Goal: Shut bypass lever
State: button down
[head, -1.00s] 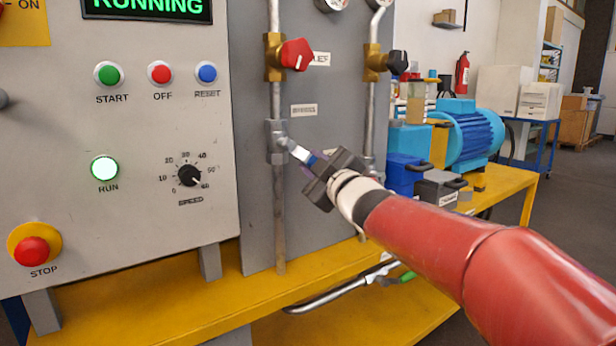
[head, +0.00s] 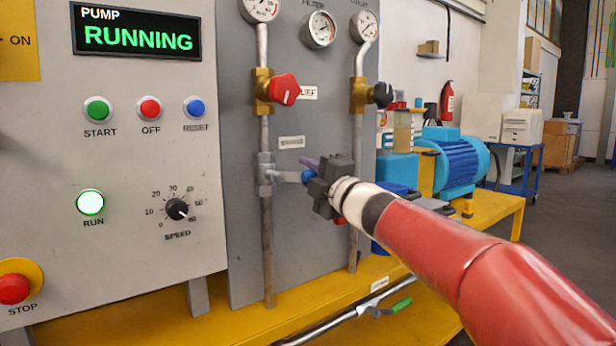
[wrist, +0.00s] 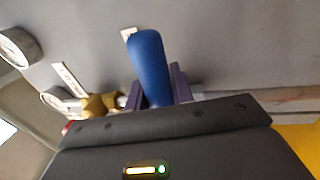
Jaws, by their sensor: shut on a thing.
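The bypass lever (head: 286,177) is a grey metal arm with a blue grip, on a grey valve body (head: 265,174) in the left pipe. It points right, about level and crosswise to the upright pipe. My gripper (head: 308,171) is shut on the blue grip, and its dark body hides most of it in the head view. In the wrist view the blue grip (wrist: 149,62) stands between my purple fingers. A small label (head: 291,142) sits above the lever; its text is too blurred to read.
A red relief knob (head: 284,89) sits above on the same pipe. A second pipe (head: 354,240) with a black knob (head: 382,95) runs behind my gripper. A control panel (head: 130,260) stands at left, its display (head: 137,30) reading "PUMP RUNNING". A green-handled lever (head: 399,306) lies low at the bench edge.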

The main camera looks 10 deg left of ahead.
jog(key=shift+r, duration=0.15)
dwell(0.3)
jog(key=c, duration=1.2)
grip_release()
jog(key=b+v, duration=0.1)
jog(key=v, duration=0.7)
jog(key=shift+w, duration=0.1)
